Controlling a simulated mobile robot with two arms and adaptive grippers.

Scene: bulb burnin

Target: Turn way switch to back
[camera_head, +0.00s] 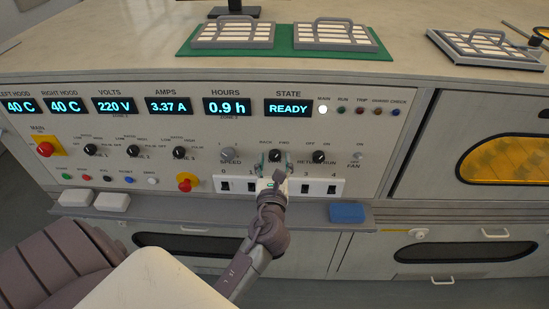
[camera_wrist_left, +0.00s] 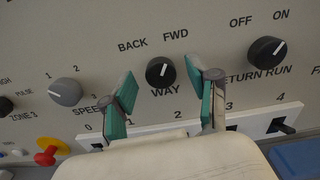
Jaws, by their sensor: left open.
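The WAY switch is a black round knob (camera_wrist_left: 160,71) on the sloped panel, with BACK printed at its upper left and FWD at its upper right. Its white pointer line tilts up and slightly right, towards FWD. It also shows in the head view (camera_head: 275,155), partly hidden by the gripper. My left gripper (camera_wrist_left: 165,97) is open, its green-padded fingers to the left and right of the knob with a gap on each side. In the head view the left gripper (camera_head: 274,166) reaches up to the panel from below. My right gripper is not in view.
A grey SPEED knob (camera_wrist_left: 65,91) is left of the fingers, and a black RETURN RUN knob (camera_wrist_left: 267,52) is to the right. A white strip of numbered switches (camera_head: 325,188) lies below. A blue block (camera_head: 347,212) sits on the ledge. The STATE display (camera_head: 289,108) reads READY.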

